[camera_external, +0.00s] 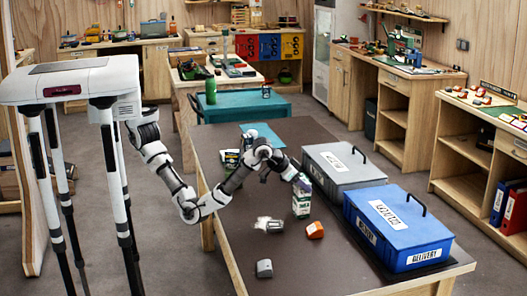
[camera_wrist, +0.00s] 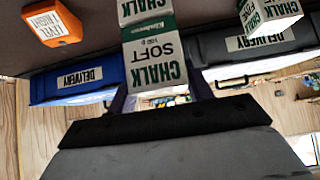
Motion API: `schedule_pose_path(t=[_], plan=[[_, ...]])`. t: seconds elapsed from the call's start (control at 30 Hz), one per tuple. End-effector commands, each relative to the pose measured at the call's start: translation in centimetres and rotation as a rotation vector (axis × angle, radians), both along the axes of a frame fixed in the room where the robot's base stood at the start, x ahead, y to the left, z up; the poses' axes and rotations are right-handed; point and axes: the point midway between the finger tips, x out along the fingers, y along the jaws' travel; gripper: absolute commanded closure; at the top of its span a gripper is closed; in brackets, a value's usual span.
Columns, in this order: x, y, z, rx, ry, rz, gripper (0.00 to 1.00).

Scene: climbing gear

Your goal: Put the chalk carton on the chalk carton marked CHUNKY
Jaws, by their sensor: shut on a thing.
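My gripper (camera_external: 300,181) is shut on a white and green chalk carton (camera_wrist: 158,55) marked SOFT, upside down in the wrist view. In the external view the held carton (camera_external: 301,190) is upright beside the grey box. Directly below it a second white carton face (camera_wrist: 130,10) reading CHALK shows at the wrist view's top edge. The rest of its label is cut off, so I cannot tell if it says CHUNKY or if the two touch. Another chalk carton (camera_wrist: 267,14), seemingly marked FINE, stands apart at the wrist view's upper right.
A grey lidded box (camera_external: 343,168) and a blue lidded box (camera_external: 398,228) stand along the table's right side. An orange block (camera_external: 315,230), a white item (camera_external: 268,225) and a grey item (camera_external: 264,268) lie in front. The table's near left is mostly clear.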

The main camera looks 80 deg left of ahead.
Motion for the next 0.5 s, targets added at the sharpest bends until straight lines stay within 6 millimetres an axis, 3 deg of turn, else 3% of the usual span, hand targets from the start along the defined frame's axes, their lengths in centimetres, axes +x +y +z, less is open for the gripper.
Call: schedule_pose_path(t=[0.07, 0.1, 0.23, 0.5], plan=[[0.02, 0.03, -0.32, 0.001, 0.0, 0.001, 0.74], [0.01, 0.02, -0.23, 0.001, 0.0, 0.001, 0.44], [0.01, 0.02, -0.22, 0.001, 0.0, 0.001, 0.28], [0.01, 0.0, -0.13, 0.0, 0.0, 0.0, 0.28]])
